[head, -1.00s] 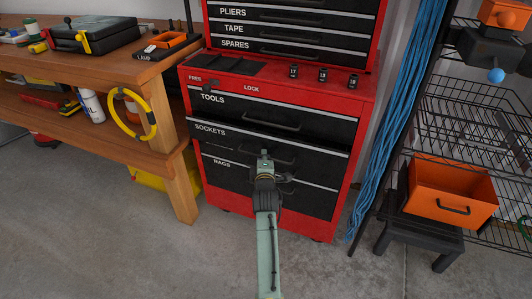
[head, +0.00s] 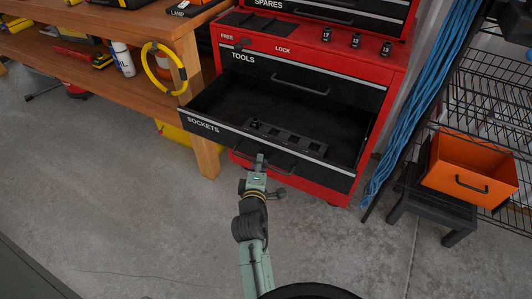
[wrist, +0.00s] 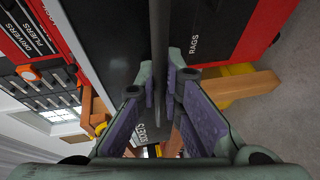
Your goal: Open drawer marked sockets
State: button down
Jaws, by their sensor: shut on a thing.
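The drawer marked SOCKETS (head: 325,173) is pulled well out of the red tool cabinet (head: 393,68). Its dark interior shows, with a black holder with several round recesses (head: 288,138) on its floor. My gripper (head: 259,163) is at the front of this drawer, shut on its dark bar handle (head: 285,167). In the wrist view the handle (wrist: 157,50) runs as a dark bar between the purple-padded fingers of my gripper (wrist: 160,88). The fingers partly hide the handle.
The TOOLS drawer (head: 260,72) above is shut. A wooden workbench (head: 185,45) stands at left, with a yellow ring (head: 149,68) on its edge. Blue cords (head: 415,100), a black stool (head: 440,210) and an orange bin (head: 470,172) are at right. The concrete floor in front is clear.

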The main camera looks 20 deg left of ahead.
jog(key=shift+s, duration=0.6)
jog(key=c, duration=2)
grip_release()
